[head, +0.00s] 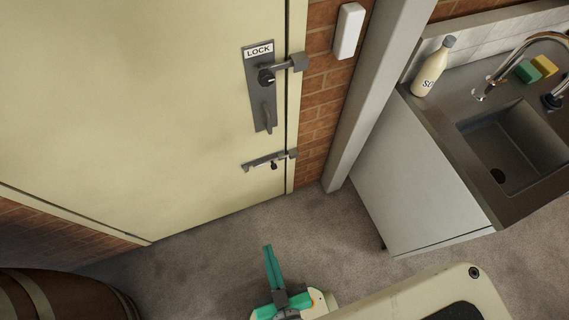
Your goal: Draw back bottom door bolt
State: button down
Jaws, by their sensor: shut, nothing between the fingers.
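The bottom door bolt (264,161) is a small grey slide bolt with a dark knob, low on the cream door (150,90) near its right edge. Its bar reaches right to a keeper (292,153) at the frame. Above it is a grey lock plate (260,95) marked LOCK, with a knob, a bar to the frame and a handle. My gripper (268,248) has green fingers, closed together and empty. In the picture it is below the bolt, over the floor and apart from the door.
A grey sink counter (440,115) with a cabinet (405,185) stands at the right, holding a bottle (431,70) and sponges (535,69). A pale post (370,95) stands beside the door frame. A barrel (60,295) is at lower left. Carpet (195,255) before the door is clear.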

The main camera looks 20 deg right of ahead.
jog(key=w+d+f+g, duration=0.2)
jog(key=w+d+f, duration=0.25)
jog(key=f, duration=0.35)
jog(key=w+d+f+m+g, duration=0.1)
jog(key=w+d+f+g, duration=0.2)
jog(key=w+f, duration=0.45)
jog(key=w+d+f+g, duration=0.2)
jog(key=w+d+f, duration=0.2)
jog(key=f, duration=0.6)
jog(key=w+d+g+y, duration=0.1)
jog(key=w+d+y, duration=0.25)
jog(key=w, duration=0.45)
jog(key=w+d+r+n+g+y, duration=0.1)
jog(key=w+d+r+n+y, duration=0.1)
jog(key=w+d+r, duration=0.4)
notch_tip(320, 180, up, 3)
jog(key=shift+w+d+f+n+y, duration=0.1)
jog(key=shift+w+d+n+y, duration=0.2)
jog(key=shift+w+y, duration=0.35)
jog(key=x, duration=1)
jog(key=shift+s, duration=0.2)
jog(key=shift+f, duration=0.1)
